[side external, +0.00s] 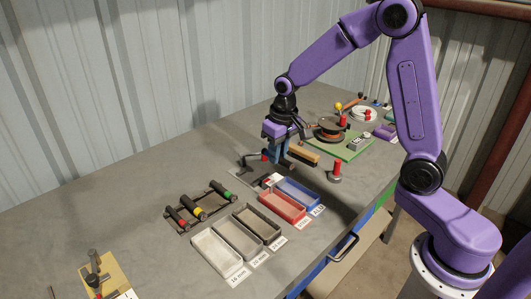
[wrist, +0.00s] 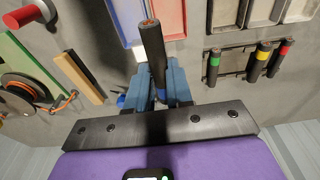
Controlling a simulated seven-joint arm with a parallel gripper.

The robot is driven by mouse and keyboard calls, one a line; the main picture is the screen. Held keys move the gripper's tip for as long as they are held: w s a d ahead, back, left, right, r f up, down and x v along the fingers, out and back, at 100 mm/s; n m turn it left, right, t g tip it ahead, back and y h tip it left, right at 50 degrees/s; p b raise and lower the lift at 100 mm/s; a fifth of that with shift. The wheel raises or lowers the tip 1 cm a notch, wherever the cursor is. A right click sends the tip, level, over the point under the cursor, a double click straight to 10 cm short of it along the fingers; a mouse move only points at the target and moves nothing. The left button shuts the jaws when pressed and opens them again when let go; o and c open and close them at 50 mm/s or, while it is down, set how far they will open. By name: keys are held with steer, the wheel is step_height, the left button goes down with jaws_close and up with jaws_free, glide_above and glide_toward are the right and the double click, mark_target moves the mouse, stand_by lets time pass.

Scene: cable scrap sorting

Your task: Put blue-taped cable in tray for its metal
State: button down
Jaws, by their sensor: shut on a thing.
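My gripper (wrist: 160,97) is shut on the blue-taped cable (wrist: 152,50), a short black rod with a blue band by the fingers and a copper-coloured end. In the side view my gripper (side external: 279,153) is above the table, behind the trays; the cable is hard to make out there. The blue tray (wrist: 112,10) and red tray (wrist: 184,22) lie beyond the cable in the wrist view. The trays look empty.
A rack (side external: 206,220) holds three black cables banded red, yellow and green. A red-topped post (side external: 336,171), a wooden-topped block (side external: 303,155) and a green board with a copper spool (side external: 330,128) stand near my gripper.

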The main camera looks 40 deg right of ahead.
steer(key=shift+s+r, duration=0.35)
steer(key=shift+s, duration=0.5)
steer(key=shift+s+d, duration=0.1)
steer(key=shift+s, duration=0.1)
steer(key=d+f, duration=0.1)
steer(key=f, duration=0.1)
steer(key=s+d+f, duration=0.1)
steer(key=f, duration=0.2)
steer(key=s+d+f, duration=0.1)
steer(key=d+f, duration=0.1)
steer(key=f, duration=0.1)
steer(key=shift+s, duration=0.15)
steer(key=shift+d+f, duration=0.1)
steer(key=shift+f, duration=0.65)
steer(key=shift+f, duration=0.6)
steer(key=c, duration=0.9)
jaws_free()
steer(key=shift+c, duration=0.2)
steer(key=shift+r, duration=0.1)
